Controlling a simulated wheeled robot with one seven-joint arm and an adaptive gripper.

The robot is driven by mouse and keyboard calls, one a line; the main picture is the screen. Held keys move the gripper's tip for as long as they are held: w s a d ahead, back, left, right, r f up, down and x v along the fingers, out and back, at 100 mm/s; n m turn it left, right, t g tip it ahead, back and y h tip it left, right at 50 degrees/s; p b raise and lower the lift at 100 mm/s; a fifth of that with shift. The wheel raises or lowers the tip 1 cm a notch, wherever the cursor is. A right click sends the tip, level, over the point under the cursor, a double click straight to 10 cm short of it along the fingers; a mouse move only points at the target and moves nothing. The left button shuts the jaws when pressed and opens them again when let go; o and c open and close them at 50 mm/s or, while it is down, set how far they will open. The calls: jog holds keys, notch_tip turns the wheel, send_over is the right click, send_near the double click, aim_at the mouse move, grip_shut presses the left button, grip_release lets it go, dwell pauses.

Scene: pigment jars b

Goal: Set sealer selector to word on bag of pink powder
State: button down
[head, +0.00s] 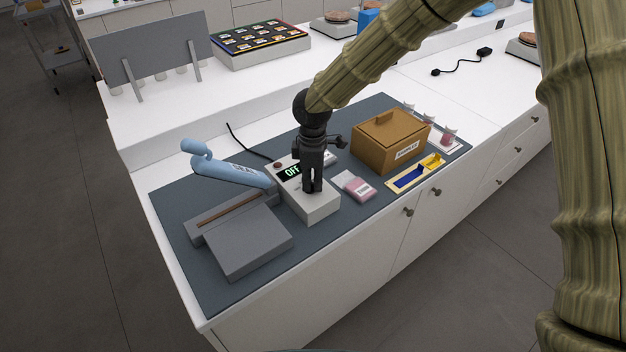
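The sealer has a grey base (248,243) with a brown strip and a raised light-blue lever (228,167). Beside it is a pale control box (313,213) whose display (291,171) reads "OFF" in green. My gripper (312,189) points down over the box's top, with its two dark fingertips close together. The selector does not show clearly; the fingers may hide it, and I cannot tell whether they touch or hold it. A small bag of pink powder (352,190) with a white label lies right of the box; its word is too small to read.
A brown lidded box (376,155) with a label stands behind the bag. A yellow tray (432,161) with a blue part lies in front of it. Small jars (447,139) stand at the mat's far right. The dark mat (180,217) is bare at its left edge.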

aim_at(312, 184)
jog(key=shift+m, duration=0.3)
jog(key=m, duration=0.4)
jog(key=shift+b, duration=0.4)
jog(key=m, duration=0.5)
jog(key=shift+s+a, duration=0.15)
jog(key=shift+r, duration=0.1)
dwell(0.3)
jog(key=c, duration=1.5)
grip_release()
notch_tip(312, 184, up, 12)
